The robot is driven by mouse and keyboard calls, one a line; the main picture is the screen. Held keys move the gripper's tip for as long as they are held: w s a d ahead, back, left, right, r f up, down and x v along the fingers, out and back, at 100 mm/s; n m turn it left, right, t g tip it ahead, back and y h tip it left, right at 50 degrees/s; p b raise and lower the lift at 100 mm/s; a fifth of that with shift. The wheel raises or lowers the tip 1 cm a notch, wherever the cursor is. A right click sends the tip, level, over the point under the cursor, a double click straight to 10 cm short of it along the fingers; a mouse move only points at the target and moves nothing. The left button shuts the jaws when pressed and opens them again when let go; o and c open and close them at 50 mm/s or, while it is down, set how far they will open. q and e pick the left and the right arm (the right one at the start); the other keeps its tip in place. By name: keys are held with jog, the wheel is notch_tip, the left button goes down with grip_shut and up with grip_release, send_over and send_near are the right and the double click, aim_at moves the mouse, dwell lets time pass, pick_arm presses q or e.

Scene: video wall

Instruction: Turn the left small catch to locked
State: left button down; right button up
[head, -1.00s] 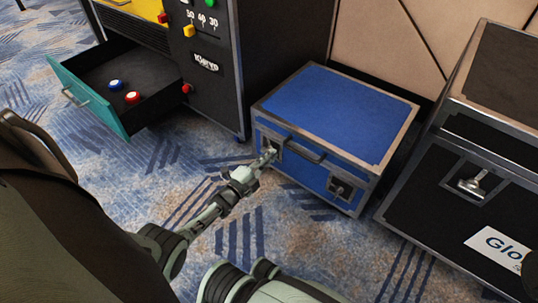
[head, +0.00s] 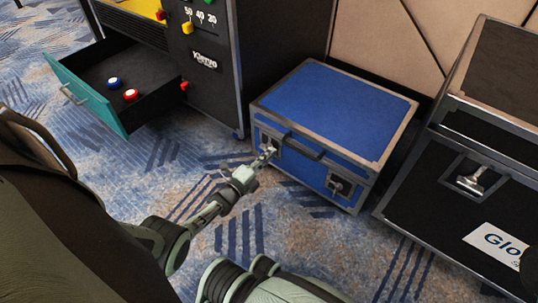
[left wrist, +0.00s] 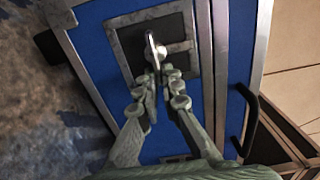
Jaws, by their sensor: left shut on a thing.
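The blue case (head: 330,108) with metal edges stands closed on the carpet. Its left small catch (head: 270,146) sits in a recessed plate on the front face, partly hidden by my left gripper (head: 265,157). In the left wrist view the catch (left wrist: 155,48) is a bright metal turn piece in a dark recess with a grey frame. My left gripper (left wrist: 160,80) is shut on its near end, the fingers slightly apart. The right small catch (head: 341,186) is free. My right gripper is not in view.
A carry handle (head: 304,147) lies just right of the left catch. A black case (head: 455,215) stands at the right. An open teal-fronted drawer (head: 88,95) holding a blue and a red button juts out at the left. Carpet is clear before the blue case.

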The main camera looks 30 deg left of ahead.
pick_arm(q)
jog(key=c, duration=1.7)
grip_release()
jog(key=s+a, duration=0.1)
jog(key=s, duration=1.1)
